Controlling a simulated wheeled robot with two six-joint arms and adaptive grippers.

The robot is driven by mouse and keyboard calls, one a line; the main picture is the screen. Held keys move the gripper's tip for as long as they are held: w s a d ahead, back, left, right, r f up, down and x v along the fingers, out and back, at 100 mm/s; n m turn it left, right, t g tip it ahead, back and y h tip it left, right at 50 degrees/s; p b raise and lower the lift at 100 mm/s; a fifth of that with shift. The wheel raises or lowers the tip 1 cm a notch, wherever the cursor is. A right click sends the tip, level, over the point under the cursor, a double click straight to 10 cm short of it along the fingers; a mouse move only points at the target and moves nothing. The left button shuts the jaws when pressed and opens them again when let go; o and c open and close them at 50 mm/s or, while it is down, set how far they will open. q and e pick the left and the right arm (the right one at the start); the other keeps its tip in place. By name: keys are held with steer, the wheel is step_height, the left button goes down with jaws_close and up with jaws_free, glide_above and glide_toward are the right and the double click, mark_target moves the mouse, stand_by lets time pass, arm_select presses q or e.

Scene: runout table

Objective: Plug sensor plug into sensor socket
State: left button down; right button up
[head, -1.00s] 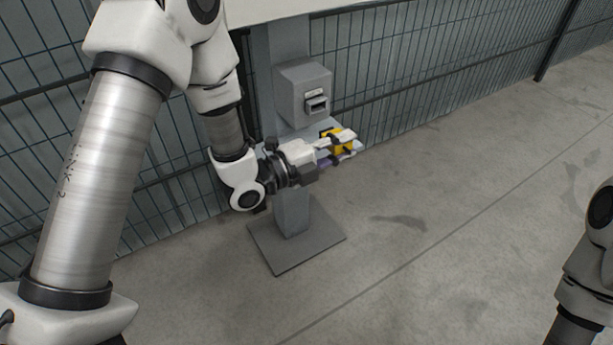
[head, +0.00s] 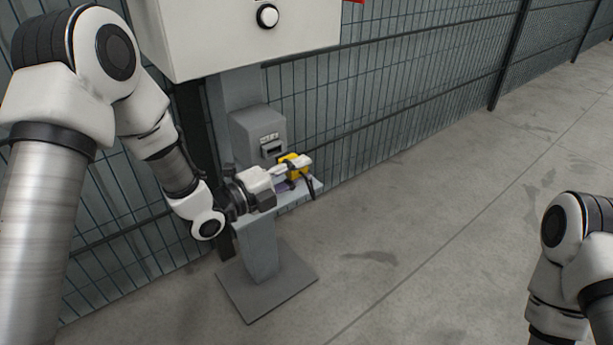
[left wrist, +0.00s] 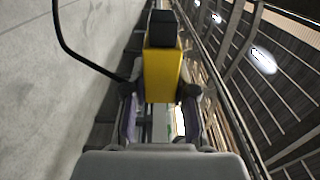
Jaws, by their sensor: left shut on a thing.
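The sensor plug (head: 291,161) is a yellow block in my left gripper (head: 298,170), in front of the grey post. In the left wrist view the yellow plug (left wrist: 160,75) has a black end pointing away from the gripper, and a black cable curves off to the left. My left gripper (left wrist: 160,110) is shut on it there, fingers on both sides. The sensor socket (head: 273,150) is a dark slot in a grey box on the post, just behind and left of the plug. Plug and socket look apart. My right gripper is out of view; only part of my right arm shows.
A small grey shelf (head: 305,190) juts from the post below the gripper. A white cabinet (head: 240,45) with a round button is above the box. A wire fence (head: 400,90) runs behind. The floor (head: 420,240) to the right is clear.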

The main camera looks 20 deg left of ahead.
mark_target(279, 163)
arm_select(q)
steer(key=shift+w+a, duration=0.45)
steer(key=shift+a, duration=0.15)
stand_by(1.2)
steer(key=shift+w+a, duration=0.85)
steer(key=shift+a, duration=0.25)
stand_by(0.4)
steer(key=c, duration=0.9)
jaws_free()
steer(key=shift+o, duration=0.2)
steer(key=v, duration=1.2)
